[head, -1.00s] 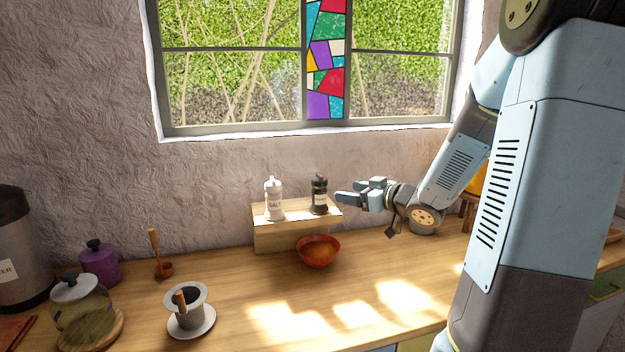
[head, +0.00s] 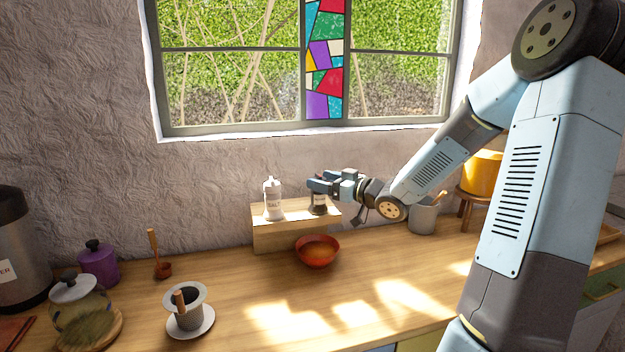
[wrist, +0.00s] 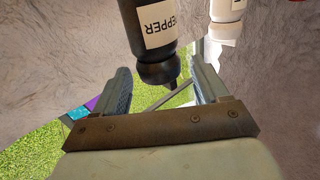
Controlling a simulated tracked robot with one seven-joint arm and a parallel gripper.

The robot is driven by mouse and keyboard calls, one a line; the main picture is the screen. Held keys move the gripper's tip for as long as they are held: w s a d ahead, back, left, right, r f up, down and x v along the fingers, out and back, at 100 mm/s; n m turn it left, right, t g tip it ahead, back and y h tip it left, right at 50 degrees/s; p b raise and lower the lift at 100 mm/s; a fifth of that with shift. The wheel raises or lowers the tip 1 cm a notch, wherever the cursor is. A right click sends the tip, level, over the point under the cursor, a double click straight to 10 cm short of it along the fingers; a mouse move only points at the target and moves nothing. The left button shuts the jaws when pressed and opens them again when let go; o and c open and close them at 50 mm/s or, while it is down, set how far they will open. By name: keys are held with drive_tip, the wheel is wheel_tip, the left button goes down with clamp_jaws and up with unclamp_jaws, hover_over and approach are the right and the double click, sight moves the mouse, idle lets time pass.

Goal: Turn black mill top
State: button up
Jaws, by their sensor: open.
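The black pepper mill (head: 319,206) stands upright on the small wooden riser (head: 283,236), and my gripper hides its top in the head view. In the wrist view the mill (wrist: 145,30) appears upside down, its dark top between my fingers. My gripper (head: 318,185) is open, with its fingers on either side of the mill's top. In the wrist view the fingers (wrist: 158,85) show gaps to the top, and I see no firm contact.
A white salt shaker (head: 273,199) stands close to the left of the mill. A red bowl (head: 317,252) sits in front of the riser. A grey utensil pot (head: 424,215) stands to the right, below my arm. The wall is close behind.

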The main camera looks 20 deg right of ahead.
sight(313, 177)
drive_tip(key=shift+x, duration=1.9)
